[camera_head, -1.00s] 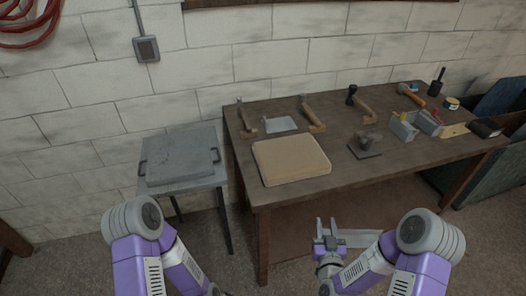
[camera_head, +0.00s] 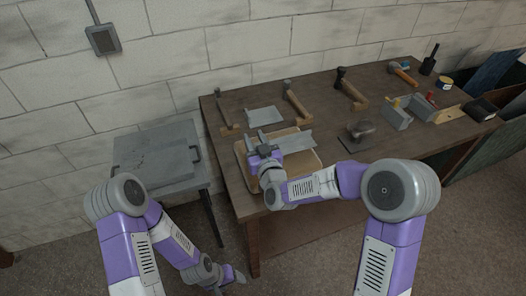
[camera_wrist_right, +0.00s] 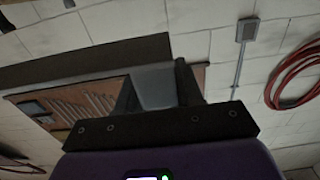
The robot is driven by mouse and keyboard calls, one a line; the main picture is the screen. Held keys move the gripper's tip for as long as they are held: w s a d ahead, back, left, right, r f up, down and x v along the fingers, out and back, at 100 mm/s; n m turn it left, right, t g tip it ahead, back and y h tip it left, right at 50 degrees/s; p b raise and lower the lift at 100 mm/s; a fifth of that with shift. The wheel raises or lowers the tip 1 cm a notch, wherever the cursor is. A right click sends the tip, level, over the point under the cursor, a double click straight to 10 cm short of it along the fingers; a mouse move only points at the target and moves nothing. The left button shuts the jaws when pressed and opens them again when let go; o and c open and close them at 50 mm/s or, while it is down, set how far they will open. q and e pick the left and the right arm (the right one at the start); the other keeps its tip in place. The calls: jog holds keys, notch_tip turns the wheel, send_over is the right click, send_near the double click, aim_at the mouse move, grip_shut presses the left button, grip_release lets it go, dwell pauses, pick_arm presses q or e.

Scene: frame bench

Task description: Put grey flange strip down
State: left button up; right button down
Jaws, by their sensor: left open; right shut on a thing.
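The grey flange strip (camera_head: 298,140) is in my right gripper (camera_head: 262,150), held over the tan pad (camera_head: 313,168) on the bench. The strip extends to the right of the jaws. I cannot tell whether it touches the pad. In the right wrist view a grey face of the strip (camera_wrist_right: 155,88) shows between the two dark fingers of the right gripper (camera_wrist_right: 155,85). My left gripper (camera_head: 232,276) is open and low, in front of the side table and away from the strip; its fingers are small in view.
The bench (camera_head: 215,150) carries a grey sheet (camera_head: 264,116), hammers (camera_head: 298,102), a dark block-like tool (camera_head: 357,132) and grey blocks (camera_head: 397,116). A side table with a grey slab (camera_head: 155,158) stands left. Bare bench shows at the front right of the pad.

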notch_tip(320, 180, down, 7)
jog(key=shift+r+b, duration=0.15)
jog(key=shift+b, duration=0.25)
jog(key=shift+r, duration=0.1)
jog(key=shift+f+b, duration=0.6)
jog(key=shift+b, duration=0.3)
jog(key=c, duration=0.7)
grip_release()
jog(key=shift+c, duration=0.2)
